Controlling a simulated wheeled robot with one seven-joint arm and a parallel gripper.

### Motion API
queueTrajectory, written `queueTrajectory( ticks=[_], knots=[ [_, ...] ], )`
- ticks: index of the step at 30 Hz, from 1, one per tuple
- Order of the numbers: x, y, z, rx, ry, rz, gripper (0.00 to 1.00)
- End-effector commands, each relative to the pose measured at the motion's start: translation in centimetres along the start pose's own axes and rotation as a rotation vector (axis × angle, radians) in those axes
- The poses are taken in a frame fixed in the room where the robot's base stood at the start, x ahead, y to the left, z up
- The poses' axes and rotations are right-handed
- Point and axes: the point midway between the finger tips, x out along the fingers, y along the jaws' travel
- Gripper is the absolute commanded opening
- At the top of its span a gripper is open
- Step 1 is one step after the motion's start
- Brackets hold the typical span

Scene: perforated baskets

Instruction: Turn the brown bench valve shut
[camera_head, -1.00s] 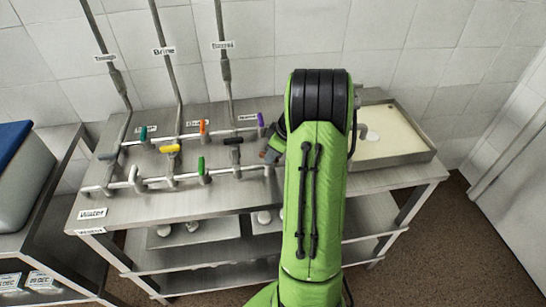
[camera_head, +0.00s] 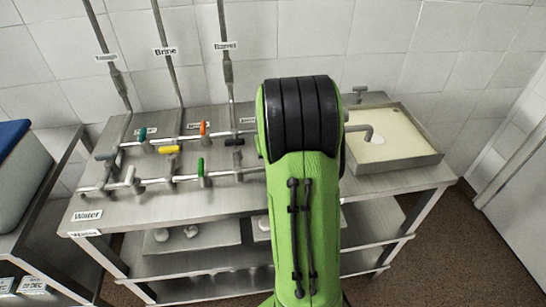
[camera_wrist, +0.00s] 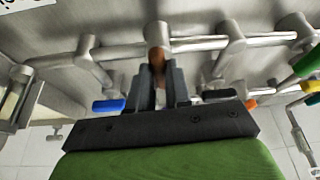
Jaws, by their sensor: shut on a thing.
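The brown valve handle (camera_wrist: 156,60) shows in the wrist view between the fingers of my gripper (camera_wrist: 161,82), on a grey metal pipe. My gripper is shut on it, with a dark finger on either side. The lower part of the handle is hidden between the fingers, and I cannot tell its exact angle to the pipe. In the head view my green arm hides the brown valve and the gripper, at the right end of the bench's pipework.
A blue handle (camera_wrist: 108,105) is close left of my fingers. The steel bench (camera_head: 150,210) also bears yellow (camera_head: 169,150), green (camera_head: 200,167), orange (camera_head: 203,129) and teal (camera_head: 143,133) handles. A cream-filled basin (camera_head: 435,160) with a tap stands at the right.

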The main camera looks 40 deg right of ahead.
Motion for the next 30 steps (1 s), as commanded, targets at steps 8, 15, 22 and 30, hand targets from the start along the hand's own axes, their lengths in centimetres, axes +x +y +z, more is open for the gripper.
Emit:
queueTrajectory(
  ticks=[8, 15, 22, 30],
  knots=[
    [-0.06, -0.14, -0.10, 0.087, 0.003, 0.037, 0.00],
    [-0.07, -0.17, -0.11, 0.110, 0.003, 0.045, 0.00],
    [-0.07, -0.15, -0.11, 0.111, 0.003, 0.046, 0.00],
    [-0.05, -0.15, -0.07, 0.110, 0.001, 0.045, 0.44]
  ],
)
